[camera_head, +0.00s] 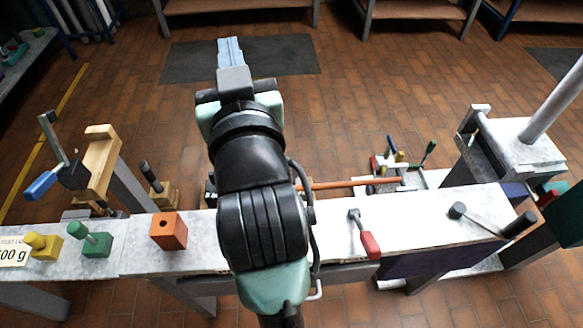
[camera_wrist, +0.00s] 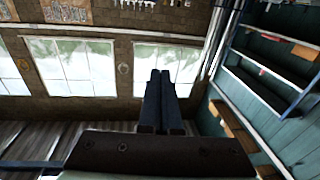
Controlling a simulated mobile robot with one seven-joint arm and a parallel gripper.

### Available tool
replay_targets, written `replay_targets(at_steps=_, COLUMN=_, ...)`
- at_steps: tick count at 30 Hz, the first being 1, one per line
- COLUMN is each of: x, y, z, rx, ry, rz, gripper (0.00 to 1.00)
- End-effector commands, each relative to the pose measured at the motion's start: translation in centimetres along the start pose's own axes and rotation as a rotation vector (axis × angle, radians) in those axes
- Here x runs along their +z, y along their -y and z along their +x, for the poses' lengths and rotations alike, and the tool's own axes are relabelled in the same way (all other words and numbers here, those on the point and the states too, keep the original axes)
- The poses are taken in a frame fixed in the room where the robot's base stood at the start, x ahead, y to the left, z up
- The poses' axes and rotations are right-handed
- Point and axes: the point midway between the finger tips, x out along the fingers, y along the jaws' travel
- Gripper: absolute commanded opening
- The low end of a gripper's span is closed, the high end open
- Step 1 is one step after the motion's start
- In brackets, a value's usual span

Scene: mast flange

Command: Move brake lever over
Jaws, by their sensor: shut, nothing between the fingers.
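Several levers stand on or by the bench, and I cannot tell for sure which is the brake lever. One has a red grip (camera_head: 369,245) and a grey arm and lies on the bench right of my arm. One with a black grip (camera_head: 519,225) is at the bench's right end. A green-handled lever (camera_head: 429,152) stands behind the bench. A crank with a blue grip (camera_head: 40,185) is at the left. My gripper (camera_head: 230,50) is shut and empty, pointing away beyond the bench, apart from all levers. Its closed fingers (camera_wrist: 161,100) also show in the wrist view, facing windows.
The white bench (camera_head: 430,212) runs across the front. It carries an orange block (camera_head: 168,231), a green knob piece (camera_head: 92,240) and a yellow one (camera_head: 42,246). A pale post (camera_head: 556,98) rises at the right. Open brick floor (camera_head: 360,90) lies beyond.

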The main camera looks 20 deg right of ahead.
Motion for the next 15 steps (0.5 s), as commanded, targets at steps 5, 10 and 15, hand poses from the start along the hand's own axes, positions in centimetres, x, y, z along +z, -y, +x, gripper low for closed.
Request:
replay_targets(at_steps=5, x=2.4, y=-2.1, z=-0.2, rx=0.035, ry=0.234, rz=-0.001, gripper=0.00)
replay_targets(at_steps=10, x=5.9, y=-3.9, z=-2.2, rx=0.063, ry=0.449, rz=0.010, gripper=0.00)
replay_targets(at_steps=15, x=8.9, y=-5.2, z=-5.7, rx=0.087, ry=0.664, rz=0.029, gripper=0.00)
